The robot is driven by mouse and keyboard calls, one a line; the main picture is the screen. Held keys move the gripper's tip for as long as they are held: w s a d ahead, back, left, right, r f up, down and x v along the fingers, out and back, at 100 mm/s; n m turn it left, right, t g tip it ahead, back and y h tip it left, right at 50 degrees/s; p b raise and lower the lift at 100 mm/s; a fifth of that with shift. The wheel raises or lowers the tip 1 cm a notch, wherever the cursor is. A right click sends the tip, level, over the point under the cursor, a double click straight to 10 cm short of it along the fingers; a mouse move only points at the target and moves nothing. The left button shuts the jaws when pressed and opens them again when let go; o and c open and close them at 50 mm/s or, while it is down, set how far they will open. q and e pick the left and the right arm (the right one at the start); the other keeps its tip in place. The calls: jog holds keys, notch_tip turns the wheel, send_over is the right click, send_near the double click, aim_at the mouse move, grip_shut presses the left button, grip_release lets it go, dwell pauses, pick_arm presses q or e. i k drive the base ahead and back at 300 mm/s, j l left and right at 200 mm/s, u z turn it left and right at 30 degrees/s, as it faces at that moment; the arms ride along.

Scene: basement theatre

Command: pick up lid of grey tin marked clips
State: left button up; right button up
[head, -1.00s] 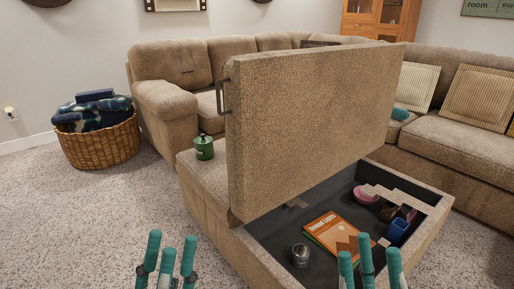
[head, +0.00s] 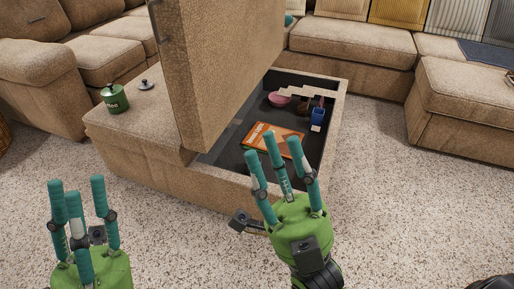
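A small grey piece (head: 146,85), like a lid with a knob, lies on the ottoman's fabric top beside a green tin (head: 115,100) with pale lettering. I cannot read any marking on the grey piece. The grey tin seen earlier in the storage box does not show now. My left gripper (head: 77,188) is open and empty at the lower left, well in front of the ottoman. My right gripper (head: 274,152) is open and empty in front of the storage box; its fingers overlap the near wall in the picture.
The ottoman's raised padded panel (head: 215,75) stands between the grey piece and the open storage box (head: 338,100). The box holds an orange book (head: 262,140), a pink bowl (head: 279,99) and a blue cup (head: 317,114). Carpet (head: 400,200) is clear at right.

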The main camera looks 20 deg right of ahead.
aim_at(146, 85)
jog(key=z, duration=0.85)
jog(key=i+j+z, duration=0.1)
jog(key=j+z, duration=0.35)
jog(key=j, duration=0.2)
jog(key=j+z, duration=0.5)
jog(key=j, duration=0.2)
jog(key=k+j+z, duration=0.1)
jog(key=j+z, duration=0.35)
jog(key=j, duration=0.2)
jog(key=k+j, duration=0.1)
jog(key=j, duration=0.35)
jog(key=k+j, duration=0.1)
jog(key=j, duration=0.3)
jog(key=k+j+z, duration=0.1)
jog(key=j, duration=0.35)
jog(key=k+j, duration=0.15)
jog(key=j, duration=0.25)
jog(key=k+j, duration=0.15)
jog(key=j, duration=0.3)
jog(key=k+j+z, duration=0.1)
jog(key=j, duration=0.3)
jog(key=k+j, duration=0.15)
jog(key=j, duration=0.25)
jog(key=k+j, duration=0.15)
jog(key=j, duration=0.3)
jog(key=z, duration=0.05)
